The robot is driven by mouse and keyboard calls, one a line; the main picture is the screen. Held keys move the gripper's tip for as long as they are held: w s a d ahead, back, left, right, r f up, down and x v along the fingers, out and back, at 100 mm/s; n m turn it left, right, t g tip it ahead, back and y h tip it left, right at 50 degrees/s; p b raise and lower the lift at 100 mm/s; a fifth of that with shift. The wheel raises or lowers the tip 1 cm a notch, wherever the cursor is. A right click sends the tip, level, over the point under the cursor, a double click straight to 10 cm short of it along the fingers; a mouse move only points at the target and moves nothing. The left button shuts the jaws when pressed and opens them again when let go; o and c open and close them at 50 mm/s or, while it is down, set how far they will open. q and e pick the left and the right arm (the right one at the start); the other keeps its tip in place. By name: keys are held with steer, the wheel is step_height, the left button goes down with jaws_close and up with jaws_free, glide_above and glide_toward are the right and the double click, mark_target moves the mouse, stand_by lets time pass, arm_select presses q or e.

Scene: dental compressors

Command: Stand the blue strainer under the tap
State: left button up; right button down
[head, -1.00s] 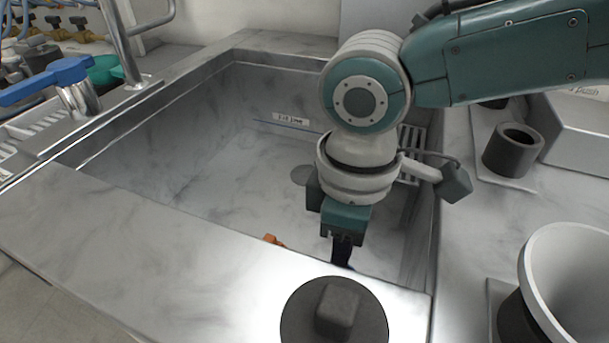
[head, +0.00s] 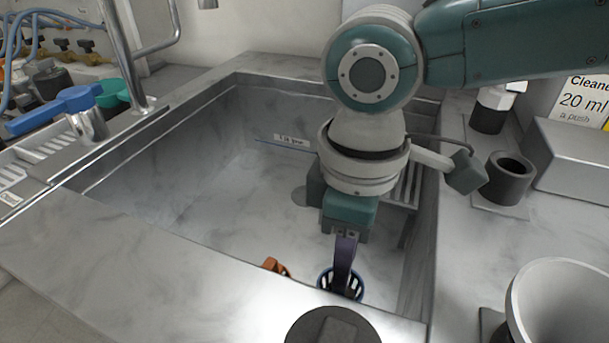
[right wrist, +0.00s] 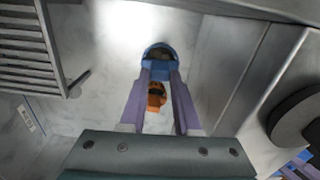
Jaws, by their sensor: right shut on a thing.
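The blue strainer (head: 325,284) is a small open basket with slotted walls, low at the near right of the sink. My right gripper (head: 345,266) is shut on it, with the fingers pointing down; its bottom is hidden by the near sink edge. In the right wrist view the strainer (right wrist: 160,72) sits between the tips of the purple fingers. My left gripper is out of view.
An orange object (head: 272,265) lies in the sink left of the strainer. A slatted rack (head: 408,185) is at the sink's right wall. A dark round lid (head: 333,328) is on the near rim; a dark cup (head: 508,180) and pale funnel (head: 560,300) stand right. The sink's middle is clear.

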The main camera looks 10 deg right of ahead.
steer(key=s+d+r+m+p, duration=0.2)
steer(key=r+m+p, duration=0.2)
steer(key=r+p, duration=1.5)
steer(key=s+d+r+m+p, duration=0.2)
steer(key=r+p, duration=1.8)
steer(key=r, duration=1.4)
steer(key=s+d+r+m+p, duration=0.2)
steer(key=s+r+m+p, duration=0.2)
steer(key=r+p, duration=1.5)
step_height(320, 180, up, 8)
steer(key=shift+d+r+m, duration=0.1)
steer(key=shift+d+m, duration=0.25)
steer(key=shift+m, duration=0.55)
steer(key=shift+s, duration=0.1)
